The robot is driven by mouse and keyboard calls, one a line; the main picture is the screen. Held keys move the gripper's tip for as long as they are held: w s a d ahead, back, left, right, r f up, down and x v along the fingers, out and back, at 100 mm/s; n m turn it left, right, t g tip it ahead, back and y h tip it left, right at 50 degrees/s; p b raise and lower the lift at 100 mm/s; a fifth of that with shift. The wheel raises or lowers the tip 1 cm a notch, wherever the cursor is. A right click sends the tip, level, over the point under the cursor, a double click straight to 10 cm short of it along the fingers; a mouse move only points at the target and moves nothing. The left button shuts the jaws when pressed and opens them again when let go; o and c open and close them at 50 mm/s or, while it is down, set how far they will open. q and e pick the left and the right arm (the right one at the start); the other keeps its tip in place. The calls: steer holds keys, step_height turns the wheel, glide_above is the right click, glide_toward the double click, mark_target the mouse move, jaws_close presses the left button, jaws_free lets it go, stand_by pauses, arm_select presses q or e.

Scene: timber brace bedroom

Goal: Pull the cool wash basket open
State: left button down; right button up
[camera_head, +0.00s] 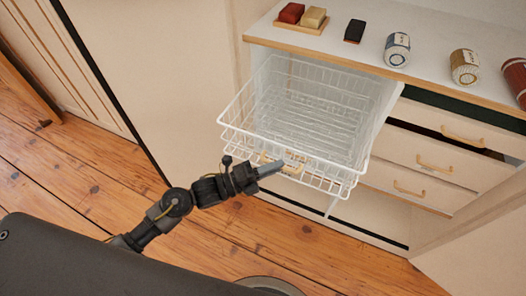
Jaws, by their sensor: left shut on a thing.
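A white wire basket (232,108) sticks well out of the cabinet's left opening and looks empty. A second wire front shows close below its rim; I cannot tell whether it is a separate basket. A tan handle (292,169) sits on the lower wire front. My left gripper (277,166) is at this handle and shut on it, partly covering it. No readable label shows which basket is the cool wash one. My right gripper is not in view.
The white cabinet top (340,52) carries a tray with two blocks (302,17), a dark block (354,31) and several rolled cans or jars (397,48). Drawers with tan handles (434,164) stand at right. The wooden floor (300,245) before the basket is clear.

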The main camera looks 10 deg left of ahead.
arm_select(q)
steer(key=shift+s+a, duration=0.1)
steer(key=shift+s, duration=0.5)
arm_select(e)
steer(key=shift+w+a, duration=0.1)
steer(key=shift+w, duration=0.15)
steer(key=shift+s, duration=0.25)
arm_select(q)
steer(key=c, duration=1.5)
jaws_free()
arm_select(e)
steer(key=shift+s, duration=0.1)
arm_select(q)
steer(key=shift+a, duration=0.1)
